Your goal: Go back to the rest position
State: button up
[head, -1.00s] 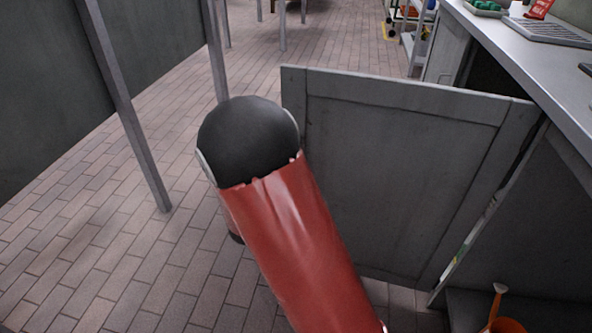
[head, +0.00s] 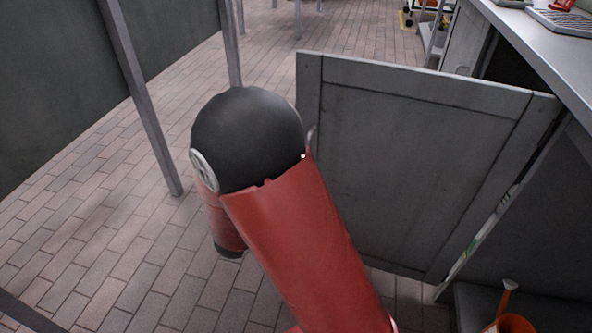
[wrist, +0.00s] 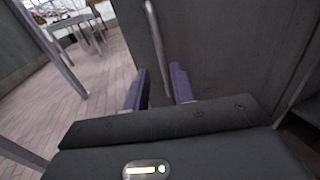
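A grey panel (wrist: 215,45) with a metal bar handle (wrist: 155,45) is just beyond the fingertips; the handle does not appear to be held. In the head view my red arm with its black elbow covers the middle, and the gripper is hidden.
A grey cabinet door (head: 410,160) stands open to the right of my arm, under a counter (head: 530,45). An orange item (head: 508,318) is inside the cabinet. Metal posts (head: 140,95) stand at left. The tiled floor (head: 100,220) at left is mostly clear.

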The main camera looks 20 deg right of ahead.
jog(key=shift+d, duration=0.1)
dwell(0.3)
jog(key=s+d+r+m+g+y, duration=0.2)
jog(key=s+d+m+g, duration=0.25)
jog(key=s+m, duration=0.3)
jog(key=s+d+r+m+g+y, duration=0.2)
jog(key=s+d+m+g, duration=0.2)
jog(key=s+m+g, duration=0.3)
jog(key=s+a+r+m+t+y, duration=0.5)
jog(key=a+m+y, duration=0.4)
jog(key=m, duration=0.2)
jog(key=shift+s+a+r+m+y, duration=0.25)
jog(key=shift+s+r+m+y, duration=0.15)
jog(key=shift+s, duration=0.5)
